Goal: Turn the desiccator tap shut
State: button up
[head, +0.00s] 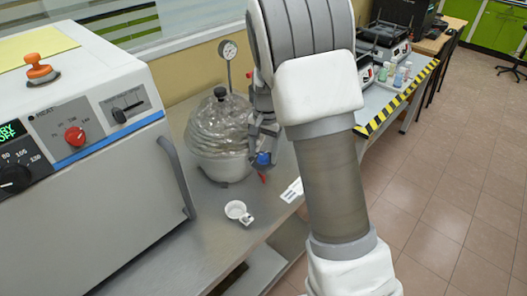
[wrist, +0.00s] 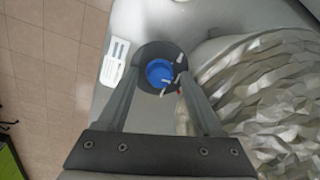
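The desiccator (head: 218,130) is a white bowl with a crumpled-looking clear lid and a black top knob; it stands on the bench beside the large grey oven. Its faceted side fills the right of the wrist view (wrist: 265,90). A blue round cap (head: 263,158), seemingly part of the tap, is at its right side, with a small red piece (head: 263,179) below. My gripper (head: 262,142) is at this spot, pointing down. In the wrist view its fingers are apart, with the blue cap (wrist: 160,72) between their tips. Whether they touch it I cannot tell.
The grey oven (head: 100,185) stands close on the left. A small white cup (head: 238,211) sits in front of the desiccator, and a white card (head: 291,190) lies near the bench edge. A dial gauge (head: 229,50) rises behind. Open floor (head: 440,190) is at right.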

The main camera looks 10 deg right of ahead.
aim_at(266, 157)
notch_tip(266, 157, up, 17)
jog(key=p, duration=0.1)
jog(key=shift+s+d+r, duration=0.2)
jog(key=shift+s+d, duration=0.05)
jog(key=shift+d, duration=0.05)
dwell(0.4)
jog(key=s+r+n+t, duration=0.2)
jog(key=s+r+n, duration=0.3)
jog(key=s, duration=0.8)
jog(key=s+f+n+t, duration=0.2)
jog(key=s+t, duration=0.1)
jog(key=s, duration=1.1)
jog(key=shift+a+n, duration=0.15)
jog(key=shift+n, duration=0.15)
